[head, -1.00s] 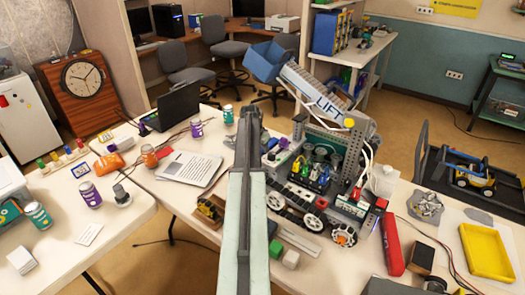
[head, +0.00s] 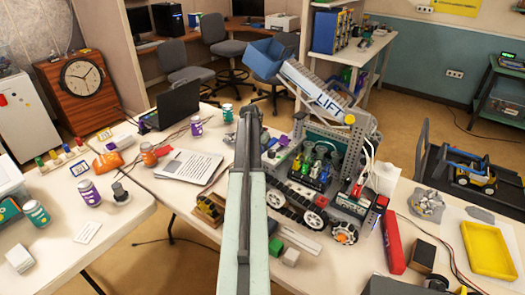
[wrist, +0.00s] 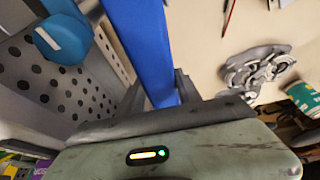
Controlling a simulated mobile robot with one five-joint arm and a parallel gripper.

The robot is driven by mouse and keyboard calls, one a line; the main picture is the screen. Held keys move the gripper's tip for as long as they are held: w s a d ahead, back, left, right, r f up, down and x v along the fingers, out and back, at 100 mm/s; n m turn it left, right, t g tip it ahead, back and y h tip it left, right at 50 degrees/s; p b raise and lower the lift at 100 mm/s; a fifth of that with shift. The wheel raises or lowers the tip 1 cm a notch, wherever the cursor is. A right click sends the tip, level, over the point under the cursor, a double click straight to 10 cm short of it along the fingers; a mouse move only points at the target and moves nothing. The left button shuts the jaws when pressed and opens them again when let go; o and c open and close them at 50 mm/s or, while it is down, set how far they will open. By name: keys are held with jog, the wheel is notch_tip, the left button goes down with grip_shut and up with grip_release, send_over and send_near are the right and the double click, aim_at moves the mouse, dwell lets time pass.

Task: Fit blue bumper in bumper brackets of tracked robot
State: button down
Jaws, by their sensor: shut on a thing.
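The tracked robot (head: 318,190) stands on the table right of my arm in the head view, with black tracks, white wheels and a raised arm marked LIFT. My gripper (head: 250,118) points away from me, left of that robot; its fingertips are hard to make out there. In the wrist view my gripper (wrist: 163,98) is shut on the blue bumper (wrist: 142,40), a long flat blue bar running to the top edge. The bumper's far end is out of frame, and in the head view my arm hides it. I cannot pick out the bumper brackets.
A perforated grey plate (wrist: 50,85) and a blue rounded part (wrist: 62,40) are close on the left in the wrist view. A laptop (head: 172,104), papers (head: 188,167) and jars lie left of my arm. A red bar (head: 393,243) and yellow tray (head: 487,250) lie right.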

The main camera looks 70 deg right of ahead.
jog(key=shift+f, duration=0.3)
dwell(0.5)
jog(key=c, duration=0.7)
grip_release()
jog(key=shift+c, duration=0.2)
jog(key=shift+r, duration=0.15)
notch_tip(320, 180, up, 7)
jog(key=p, duration=0.6)
jog(key=shift+w+p, duration=0.1)
jog(key=shift+p, duration=0.3)
